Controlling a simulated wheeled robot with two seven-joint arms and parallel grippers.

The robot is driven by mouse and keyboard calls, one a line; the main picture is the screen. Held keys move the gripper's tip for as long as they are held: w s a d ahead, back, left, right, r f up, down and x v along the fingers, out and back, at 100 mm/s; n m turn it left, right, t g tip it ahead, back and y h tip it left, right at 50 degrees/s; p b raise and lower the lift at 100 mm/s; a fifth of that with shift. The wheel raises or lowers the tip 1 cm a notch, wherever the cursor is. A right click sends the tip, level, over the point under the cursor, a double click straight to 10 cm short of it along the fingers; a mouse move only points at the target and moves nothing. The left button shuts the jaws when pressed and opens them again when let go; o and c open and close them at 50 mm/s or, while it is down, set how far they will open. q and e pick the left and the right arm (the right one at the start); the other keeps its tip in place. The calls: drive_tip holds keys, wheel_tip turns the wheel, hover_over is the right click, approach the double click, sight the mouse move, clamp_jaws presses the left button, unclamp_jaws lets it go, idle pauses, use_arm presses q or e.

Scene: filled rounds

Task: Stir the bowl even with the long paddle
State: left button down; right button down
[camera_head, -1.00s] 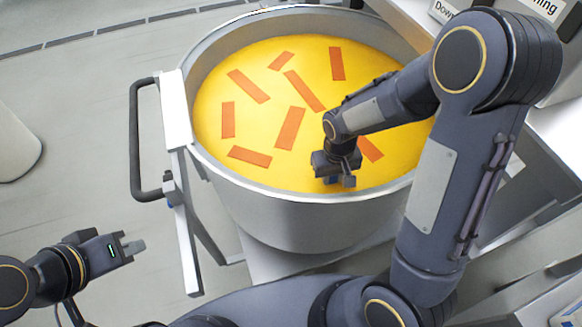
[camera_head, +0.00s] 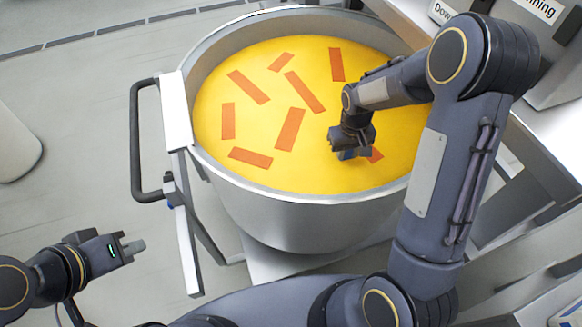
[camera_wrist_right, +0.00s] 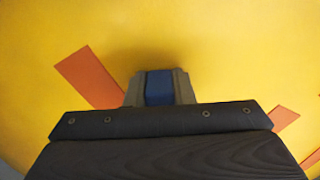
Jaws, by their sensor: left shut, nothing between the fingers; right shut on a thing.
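The large round metal bowl (camera_head: 290,212) holds a yellow filling (camera_head: 265,90) with several flat orange-red strips (camera_head: 290,129) scattered over it. My right gripper (camera_head: 352,153) is over the right front part of the bowl, low above the filling. It is shut on a blue piece, which I take to be the paddle's handle (camera_wrist_right: 159,87), seen between the fingers in the right wrist view. The rest of the paddle is hidden below the gripper. My left gripper (camera_head: 136,247) is shut and empty, left of the bowl and outside it.
A dark handle (camera_head: 136,140) on a white frame (camera_head: 187,220) stands at the bowl's left side. A pale counter with signs (camera_head: 540,10) is at the right. The floor at the left is clear, apart from a pale rounded object (camera_head: 15,145) at the edge.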

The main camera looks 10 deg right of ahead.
drive_tip(key=w+a, duration=0.8)
drive_tip(key=s+d, duration=0.1)
drive_tip(key=s, duration=0.7)
drive_tip(key=shift+s, duration=0.3)
drive_tip(key=shift+s+d, duration=0.1)
